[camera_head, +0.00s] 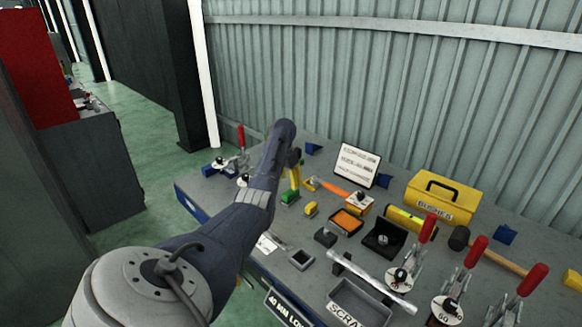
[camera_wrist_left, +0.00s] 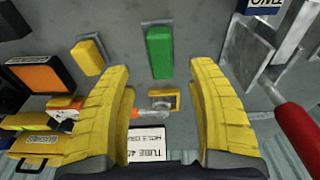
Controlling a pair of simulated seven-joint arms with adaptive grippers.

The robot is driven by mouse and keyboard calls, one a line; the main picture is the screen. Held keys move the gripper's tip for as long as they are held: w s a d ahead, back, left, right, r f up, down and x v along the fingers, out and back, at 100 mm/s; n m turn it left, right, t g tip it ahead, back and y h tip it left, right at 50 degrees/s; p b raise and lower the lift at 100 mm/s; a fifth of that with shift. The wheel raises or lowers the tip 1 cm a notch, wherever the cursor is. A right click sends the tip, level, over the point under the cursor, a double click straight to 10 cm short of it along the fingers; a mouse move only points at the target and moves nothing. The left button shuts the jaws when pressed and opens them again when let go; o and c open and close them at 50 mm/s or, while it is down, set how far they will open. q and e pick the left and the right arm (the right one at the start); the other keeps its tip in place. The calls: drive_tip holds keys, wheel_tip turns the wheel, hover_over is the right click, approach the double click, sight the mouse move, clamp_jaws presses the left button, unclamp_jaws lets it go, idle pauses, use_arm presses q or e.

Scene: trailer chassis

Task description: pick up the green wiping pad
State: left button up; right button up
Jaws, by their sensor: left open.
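The green wiping pad (camera_wrist_left: 160,52) is a small upright-looking green block on the grey bench top. In the left wrist view it lies ahead of my left gripper (camera_wrist_left: 160,70), between the lines of its two yellow fingers. The fingers are wide apart with nothing held between them. In the head view the green pad (camera_head: 289,197) shows just below the yellow fingers of my left gripper (camera_head: 295,180), partly covered by them. I cannot tell whether the fingers touch it. My right gripper is in neither view.
A yellow block (camera_head: 311,209) stands close beside the pad. An orange-filled black tray (camera_head: 347,222), a yellow toolbox (camera_head: 441,199), a white sign (camera_head: 356,164) and red-handled clamps (camera_head: 471,263) crowd the bench. A corrugated wall (camera_head: 400,90) stands behind.

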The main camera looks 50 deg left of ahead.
sight(291, 191)
use_arm(q)
drive_tip(key=shift+w+a+f, duration=0.1)
drive_tip(key=shift+w+f, duration=0.15)
drive_tip(key=shift+f, duration=0.9)
drive_tip(key=shift+w+d+f, duration=0.1)
drive_tip(key=shift+w+f, duration=0.1)
drive_tip(key=shift+f, duration=0.9)
drive_tip(key=shift+w+a+f, duration=0.1)
drive_tip(key=shift+w+f, duration=0.15)
drive_tip(key=shift+f, duration=0.9)
clamp_jaws()
